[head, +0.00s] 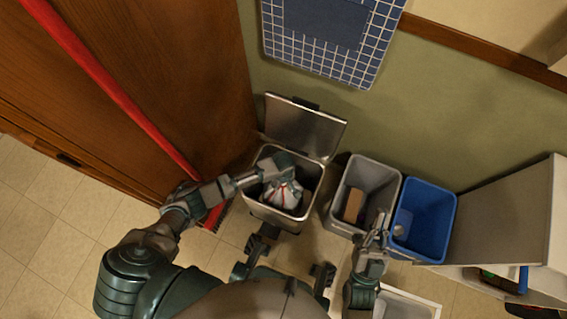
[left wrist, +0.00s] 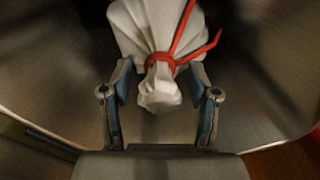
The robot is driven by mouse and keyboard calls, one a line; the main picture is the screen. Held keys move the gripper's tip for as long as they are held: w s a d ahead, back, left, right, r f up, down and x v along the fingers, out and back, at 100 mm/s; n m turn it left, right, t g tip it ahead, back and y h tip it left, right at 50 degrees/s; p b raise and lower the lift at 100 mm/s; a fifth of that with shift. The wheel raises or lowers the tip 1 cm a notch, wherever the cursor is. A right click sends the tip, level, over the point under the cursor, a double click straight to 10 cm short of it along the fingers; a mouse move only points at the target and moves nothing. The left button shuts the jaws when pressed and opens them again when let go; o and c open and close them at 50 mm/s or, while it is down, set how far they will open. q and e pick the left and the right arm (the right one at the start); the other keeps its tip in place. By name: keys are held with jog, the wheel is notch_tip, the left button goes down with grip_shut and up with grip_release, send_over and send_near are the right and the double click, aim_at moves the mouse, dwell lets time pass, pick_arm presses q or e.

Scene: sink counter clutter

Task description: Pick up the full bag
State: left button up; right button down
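The full bag (head: 285,193) is white with red ties and sits inside an open metal bin (head: 262,212). In the left wrist view the bag (left wrist: 145,28) has its gathered, knotted top facing me, with a red tie (left wrist: 184,50) around its neck. My left gripper (left wrist: 160,72) is open, with one finger on each side of the bag's gathered top and visible gaps to it. In the head view my left gripper (head: 276,165) reaches into the bin's mouth over the bag. My right gripper (head: 378,232) hangs in front of the grey bin, away from the bag; its finger opening is unclear.
The metal bin's lid (head: 303,127) stands raised behind it. A grey bin (head: 372,172) with a brown item inside and a blue bin (head: 437,205) stand to the right. A red-handled broom (head: 115,90) leans along the wooden cabinet at left. Tiled floor at far left is clear.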

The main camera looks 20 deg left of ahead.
pick_arm(q)
grip_shut()
